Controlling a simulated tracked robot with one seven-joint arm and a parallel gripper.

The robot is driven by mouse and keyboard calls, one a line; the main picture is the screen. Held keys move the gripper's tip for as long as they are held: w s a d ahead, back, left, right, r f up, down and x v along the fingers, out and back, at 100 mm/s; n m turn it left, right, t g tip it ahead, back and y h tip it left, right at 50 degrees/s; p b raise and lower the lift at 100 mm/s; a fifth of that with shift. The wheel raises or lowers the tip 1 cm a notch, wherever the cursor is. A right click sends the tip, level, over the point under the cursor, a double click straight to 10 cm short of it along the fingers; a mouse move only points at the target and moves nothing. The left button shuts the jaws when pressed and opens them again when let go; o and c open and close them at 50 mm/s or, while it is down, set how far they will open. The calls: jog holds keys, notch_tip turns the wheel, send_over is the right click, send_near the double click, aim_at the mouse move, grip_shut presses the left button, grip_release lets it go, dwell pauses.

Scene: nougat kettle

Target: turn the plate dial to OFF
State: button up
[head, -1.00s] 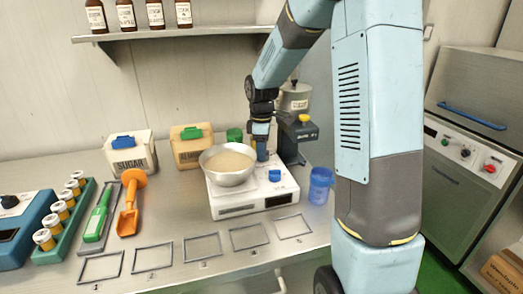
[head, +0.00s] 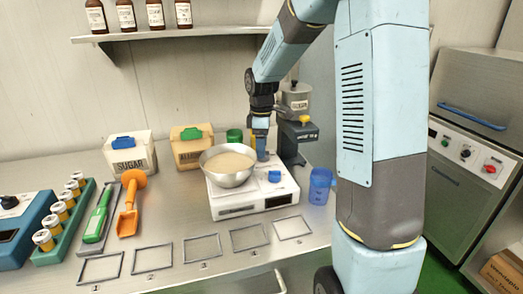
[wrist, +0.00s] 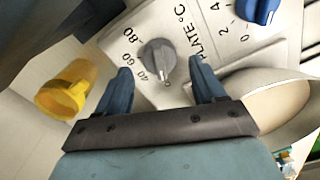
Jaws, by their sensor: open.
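The plate dial (wrist: 157,58) is a grey knob on a white panel, marked "PLATE °C", in the wrist view. Numbers 40, 60 and 80 run along its left side. A pale mark on its rim faces the bottom of the picture; I cannot read which label it meets. My gripper (wrist: 160,86) is open, its two blue fingertips apart, one on each side of the dial's lower part; I see no contact. In the head view my gripper (head: 261,150) points down at the back right of the white hot plate (head: 230,211), and the dial is hidden.
A metal bowl (head: 228,180) of pale mix sits on the hot plate, close left of my gripper. A second, blue knob (wrist: 259,10) is on the same panel. A dark stand (head: 291,143) with a yellow knob (head: 305,119) is close right. A blue cup (head: 320,187) stands right.

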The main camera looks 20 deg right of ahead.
notch_tip(320, 180, up, 12)
jog(key=shift+f, duration=0.15)
dwell(0.5)
